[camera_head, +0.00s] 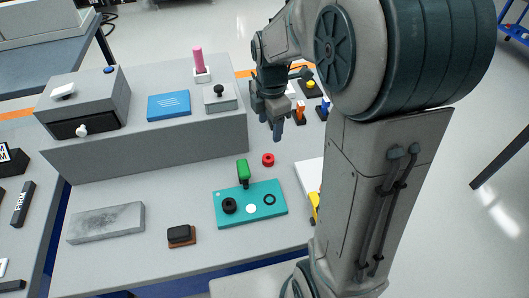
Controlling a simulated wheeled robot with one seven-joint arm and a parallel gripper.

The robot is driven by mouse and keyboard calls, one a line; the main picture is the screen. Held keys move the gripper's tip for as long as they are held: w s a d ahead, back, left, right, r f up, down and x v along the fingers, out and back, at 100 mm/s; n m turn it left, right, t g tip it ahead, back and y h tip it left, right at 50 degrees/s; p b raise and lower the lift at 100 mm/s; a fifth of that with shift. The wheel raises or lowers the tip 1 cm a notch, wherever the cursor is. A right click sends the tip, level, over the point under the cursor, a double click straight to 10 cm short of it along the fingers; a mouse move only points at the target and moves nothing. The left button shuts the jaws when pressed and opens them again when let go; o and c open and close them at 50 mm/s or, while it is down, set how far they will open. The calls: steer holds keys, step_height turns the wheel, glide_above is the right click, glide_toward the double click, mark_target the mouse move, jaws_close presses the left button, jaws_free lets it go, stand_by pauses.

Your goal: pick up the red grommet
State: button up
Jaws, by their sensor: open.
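The red grommet (268,160) is a small ring lying on the grey table (180,190), just behind the teal plate. My gripper (276,133) hangs from my arm above and slightly behind the grommet in the picture. Its fingers point down and are apart from the grommet. The gripper is open, with nothing seen between the fingers. The grommet is fully in view.
A raised grey step (150,150) stands to the left. A white item (308,176) is partly hidden by my arm. Bare table lies left of the plate.

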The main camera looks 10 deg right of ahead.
steer(key=w+f+n, duration=0.2)
glide_above(268, 158)
steer(key=shift+n, duration=0.4)
step_height(268, 158, down, 8)
steer(key=shift+s+a+f+b, duration=0.15)
steer(key=shift+b, duration=0.15)
steer(key=shift+w+d+f, duration=0.1)
steer(key=shift+f, duration=1.3)
steer(key=shift+w+d+f, duration=0.1)
steer(key=shift+f, duration=1.3)
steer(key=shift+c, duration=0.3)
steer(key=c, duration=1)
